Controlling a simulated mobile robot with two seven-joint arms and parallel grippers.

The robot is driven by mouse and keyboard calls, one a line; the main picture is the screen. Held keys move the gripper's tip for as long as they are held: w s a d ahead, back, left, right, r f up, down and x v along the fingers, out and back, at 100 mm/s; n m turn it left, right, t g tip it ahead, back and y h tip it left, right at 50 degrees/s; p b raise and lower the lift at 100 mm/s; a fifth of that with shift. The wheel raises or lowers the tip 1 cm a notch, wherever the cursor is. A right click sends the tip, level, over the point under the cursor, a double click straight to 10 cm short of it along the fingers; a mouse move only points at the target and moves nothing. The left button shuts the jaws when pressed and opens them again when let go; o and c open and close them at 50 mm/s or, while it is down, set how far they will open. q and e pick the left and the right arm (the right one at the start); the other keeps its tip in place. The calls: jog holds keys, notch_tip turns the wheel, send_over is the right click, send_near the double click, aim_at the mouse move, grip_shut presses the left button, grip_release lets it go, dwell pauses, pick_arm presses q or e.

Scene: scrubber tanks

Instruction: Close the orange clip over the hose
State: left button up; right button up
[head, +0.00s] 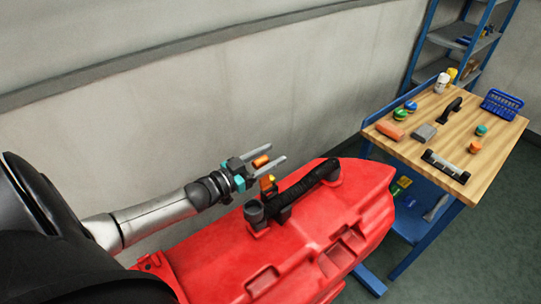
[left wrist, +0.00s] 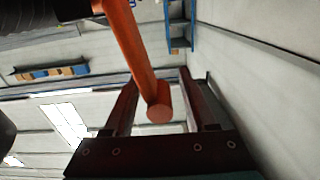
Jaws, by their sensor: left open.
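The orange clip (head: 262,161) stands up beside the near end of the black hose (head: 308,187), which lies along the top of the red tank (head: 300,245). My left gripper (head: 278,152) is open above the hose's near end, with its fingers on either side of the clip's upper part. In the left wrist view the clip's orange bar (left wrist: 143,48) comes down between the two fingers, its round end low between them. Whether a finger touches it I cannot tell. The clip looks raised, not lying over the hose. The black hose (left wrist: 45,12) fills the upper left corner there. My right gripper is not in view.
A wooden-topped workbench (head: 490,165) with brushes, bottles and a blue basket (head: 502,104) stands at the right. Blue shelving (head: 440,45) is behind it. A pale wall (head: 200,110) runs behind the tank. The air above the tank's right part is clear.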

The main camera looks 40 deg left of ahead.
pick_arm(q)
jog(key=shift+w, duration=0.25)
jog(key=shift+c, duration=0.3)
grip_shut()
dwell(1.0)
